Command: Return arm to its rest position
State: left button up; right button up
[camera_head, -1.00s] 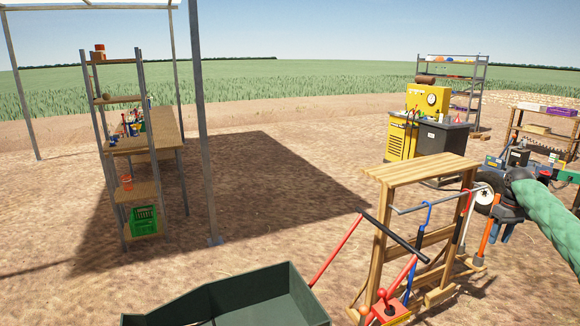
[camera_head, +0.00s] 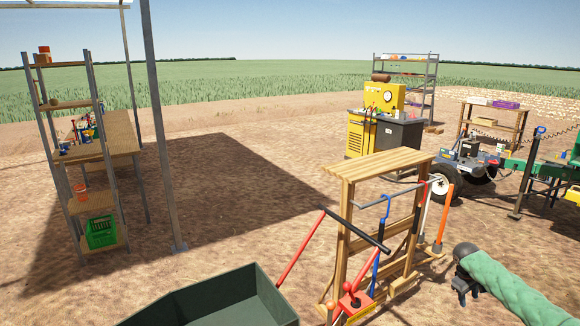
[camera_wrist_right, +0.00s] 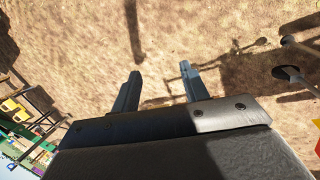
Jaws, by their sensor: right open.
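My right arm, in a green sleeve, comes in from the lower right in the head view. Its gripper (camera_head: 467,291) is low over the dirt, to the right of the wooden tool rack (camera_head: 390,163). In the right wrist view the two fingers of the gripper (camera_wrist_right: 160,92) stand well apart, with only bare ground between them. It holds nothing. My left gripper is not in view.
A dark green metal bin (camera_head: 225,300) is at the bottom. A red jack (camera_head: 354,300) stands by the rack, which holds long-handled tools. A wheeled machine (camera_head: 470,160) is behind. A shelf (camera_head: 90,200) stands at left. Open dirt lies between.

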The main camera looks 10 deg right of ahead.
jog(key=s+a+f+n+t+h, duration=0.1)
jog(key=s+f+n, duration=0.1)
jog(key=s+f, duration=0.75)
jog(key=s+a+f+n+t+h, duration=0.2)
jog(key=s+f, duration=0.5)
jog(key=s, duration=0.6)
jog(key=s+a+f+n+t+h, duration=0.1)
jog(key=s+f+n, duration=0.1)
jog(key=s+f, duration=0.75)
jog(key=s+a+f+m+y, duration=0.1)
jog(key=s+a+f, duration=0.25)
jog(key=a, duration=0.45)
jog(key=s+a+f+m+g+y, duration=0.1)
jog(key=s+a+f, duration=0.25)
jog(key=a, duration=0.45)
jog(key=s+a+f+m+y, duration=0.1)
jog(key=s+a+f+y, duration=0.1)
jog(key=a+f, duration=0.5)
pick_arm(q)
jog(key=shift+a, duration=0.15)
pick_arm(e)
jog(key=s+a+f+m+y, duration=0.1)
jog(key=s+a+m+y, duration=0.1)
jog(key=a, duration=3.2)
jog(key=shift+f+m+g+y, duration=0.3)
jog(key=shift+f+g+y, duration=0.1)
jog(key=shift+y, duration=0.5)
